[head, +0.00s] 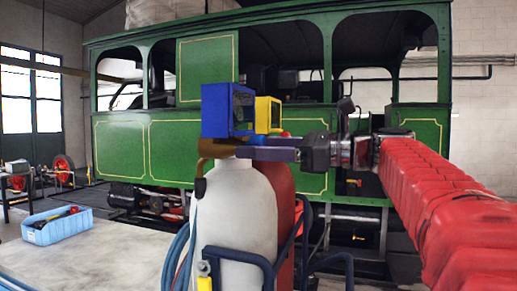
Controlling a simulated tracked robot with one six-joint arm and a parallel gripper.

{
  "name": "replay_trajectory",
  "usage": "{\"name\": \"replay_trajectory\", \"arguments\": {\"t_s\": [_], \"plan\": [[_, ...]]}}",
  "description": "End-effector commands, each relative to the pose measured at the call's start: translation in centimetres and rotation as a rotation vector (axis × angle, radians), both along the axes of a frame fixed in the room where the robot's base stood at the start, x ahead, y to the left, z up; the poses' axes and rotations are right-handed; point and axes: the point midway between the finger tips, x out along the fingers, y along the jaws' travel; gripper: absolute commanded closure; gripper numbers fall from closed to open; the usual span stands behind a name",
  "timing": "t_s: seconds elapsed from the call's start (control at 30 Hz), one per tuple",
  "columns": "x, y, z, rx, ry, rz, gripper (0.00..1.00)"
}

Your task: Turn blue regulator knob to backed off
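A white gas cylinder (236,205) stands upright beside a red cylinder (283,195). A blue box-shaped part (215,111) with a dark face sits above the white cylinder, over a brass-brown fitting (215,148). I cannot tell whether this blue part is the regulator knob or a gauge housing; no separate blue knob shows clearly. My gripper (246,148) reaches in from the right, with its purple-grey fingers level at the lower right of the blue part. The fingers overlap the fitting in this view. Contact and the gap between the fingertips are unclear.
A yellow box-shaped part (266,115) sits just right of the blue one. A dark blue cart frame (235,258) and blue hoses (176,258) surround the cylinders. A blue bin (57,229) rests on the bench at left. The green tram (120,148) stands behind.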

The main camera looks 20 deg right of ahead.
Motion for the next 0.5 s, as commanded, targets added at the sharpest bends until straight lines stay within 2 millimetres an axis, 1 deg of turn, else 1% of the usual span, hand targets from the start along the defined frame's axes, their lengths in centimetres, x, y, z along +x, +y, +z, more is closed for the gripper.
{"name": "replay_trajectory", "arguments": {"t_s": [0.03,0.13,0.37,0.5], "plan": [[0.0,0.01,0.01,0.0,0.0,0.0,0.48],[0.0,0.02,0.01,0.0,0.0,0.0,0.41],[0.0,0.02,0.02,0.0,0.0,0.001,0.41],[-0.18,-0.3,0.01,0.0,0.0,-0.001,0.41]]}}
